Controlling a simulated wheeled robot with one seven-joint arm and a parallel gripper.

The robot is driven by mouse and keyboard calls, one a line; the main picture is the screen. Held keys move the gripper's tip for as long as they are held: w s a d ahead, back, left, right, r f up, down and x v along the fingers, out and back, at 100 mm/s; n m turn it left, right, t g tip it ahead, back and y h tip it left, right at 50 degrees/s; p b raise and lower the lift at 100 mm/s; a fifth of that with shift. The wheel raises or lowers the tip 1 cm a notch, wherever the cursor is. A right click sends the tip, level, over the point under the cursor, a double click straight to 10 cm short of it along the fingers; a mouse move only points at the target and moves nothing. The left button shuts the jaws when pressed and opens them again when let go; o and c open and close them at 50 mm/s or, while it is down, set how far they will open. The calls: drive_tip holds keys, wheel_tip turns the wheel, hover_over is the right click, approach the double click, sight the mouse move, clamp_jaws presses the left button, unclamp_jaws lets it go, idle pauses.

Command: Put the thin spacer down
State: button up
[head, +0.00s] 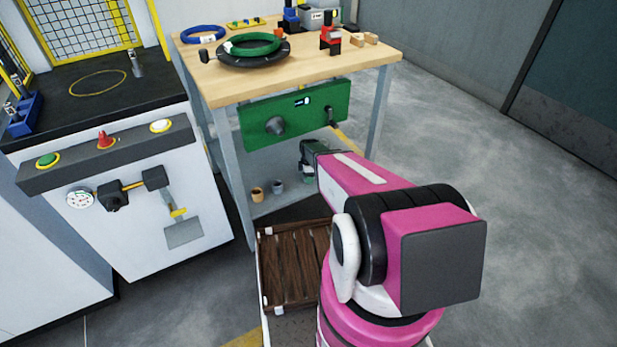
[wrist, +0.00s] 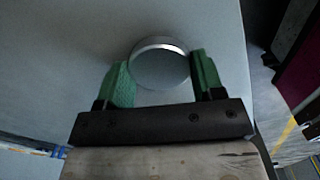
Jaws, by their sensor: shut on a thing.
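The thin spacer (wrist: 160,43) is a round grey piece with a bright silver upper rim. In the wrist view it sits between the green fingertips of my gripper (wrist: 163,74), which is shut on it. A pale grey surface (wrist: 60,70) lies behind it; I cannot tell whether the spacer touches it. In the head view my gripper (head: 309,172) is at the right part of the workbench's lower shelf (head: 290,203), partly hidden by my arm. The spacer cannot be made out there.
A tan cup-like piece (head: 257,194) and a grey one (head: 278,187) stand on the shelf, left of my gripper. A green panel (head: 295,114) hangs above it. The wooden benchtop (head: 226,92) holds coils and tools. A brown slatted crate (head: 290,270) is in front.

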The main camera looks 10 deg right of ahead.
drive_tip(key=shift+f, duration=0.25)
drive_tip(key=o, duration=1)
drive_tip(key=shift+f, duration=0.1)
drive_tip(key=shift+c, duration=0.2)
drive_tip(key=r, duration=0.8)
drive_tip(key=shift+s+r, duration=0.3)
drive_tip(key=shift+s, duration=0.1)
drive_tip(key=s+a+r+m, duration=0.1)
drive_tip(key=s+r+m, duration=1.6)
drive_tip(key=s+r, duration=0.3)
drive_tip(key=shift+s+a, duration=0.2)
drive_tip(key=shift+s, duration=0.3)
